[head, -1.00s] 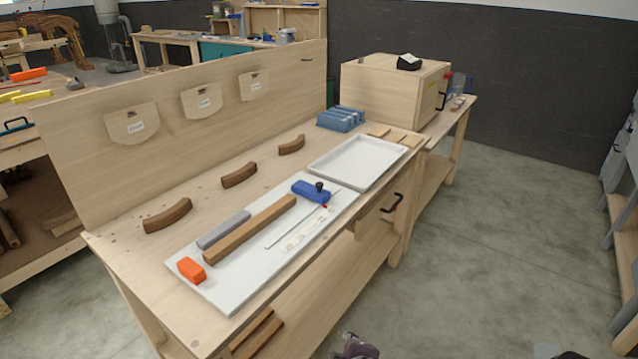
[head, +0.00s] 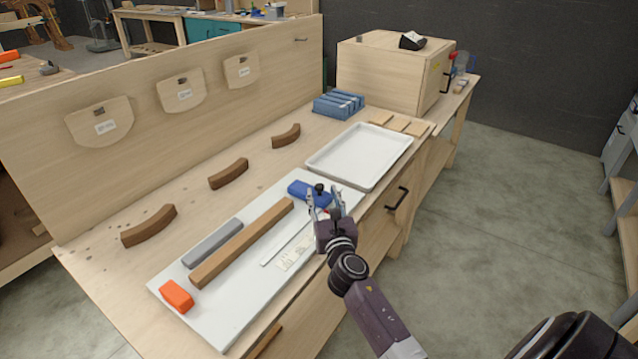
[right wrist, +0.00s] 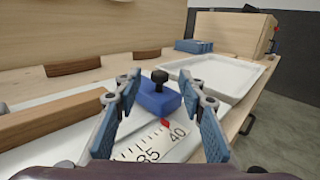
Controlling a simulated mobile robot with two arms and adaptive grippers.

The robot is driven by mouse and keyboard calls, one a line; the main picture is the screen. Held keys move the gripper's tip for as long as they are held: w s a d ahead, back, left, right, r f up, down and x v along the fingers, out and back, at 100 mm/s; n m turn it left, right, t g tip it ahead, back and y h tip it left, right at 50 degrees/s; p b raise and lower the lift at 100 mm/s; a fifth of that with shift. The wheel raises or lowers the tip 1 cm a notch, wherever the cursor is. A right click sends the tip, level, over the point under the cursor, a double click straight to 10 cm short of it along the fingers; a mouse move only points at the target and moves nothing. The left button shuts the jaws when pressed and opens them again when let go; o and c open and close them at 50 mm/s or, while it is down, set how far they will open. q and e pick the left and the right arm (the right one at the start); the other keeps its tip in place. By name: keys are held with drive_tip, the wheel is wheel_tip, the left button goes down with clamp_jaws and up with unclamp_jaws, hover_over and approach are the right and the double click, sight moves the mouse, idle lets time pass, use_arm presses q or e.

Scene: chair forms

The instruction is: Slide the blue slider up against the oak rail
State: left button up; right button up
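The blue slider (head: 300,190) with a black knob (head: 319,188) sits on the white board (head: 222,325), near the far end of the brown oak rail (head: 240,243). In the right wrist view the blue slider (right wrist: 158,98) lies ahead between the fingers, beside a scale with a red pointer near 40. The rail (right wrist: 50,117) is to its left. My right gripper (head: 325,200) is open in front of the slider; the wrist view shows its two blue-padded fingers (right wrist: 163,115) spread apart, with nothing between the pads. I cannot tell whether a finger touches the slider. My left gripper is not in view.
A grey bar (head: 212,243) and an orange block (head: 176,296) lie at the board's near end. A white tray (head: 350,180) stands beyond the slider. Several curved brown pieces (head: 228,174) lie along the back, and blue blocks (head: 338,104) stand further off.

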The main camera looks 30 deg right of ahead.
sight(321, 189)
drive_tip(key=x, duration=0.4)
drive_tip(key=shift+w+d+f, duration=0.1)
drive_tip(key=shift+w+f, duration=0.05)
drive_tip(key=shift+f, duration=0.15)
drive_tip(key=shift+w+d+r, duration=0.1)
drive_tip(key=shift+w+d, duration=0.05)
drive_tip(key=shift+w, duration=0.2)
drive_tip(key=c, duration=0.5)
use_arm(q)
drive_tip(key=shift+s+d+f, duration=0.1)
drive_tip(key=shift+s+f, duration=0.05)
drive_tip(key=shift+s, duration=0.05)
use_arm(e)
clamp_jaws()
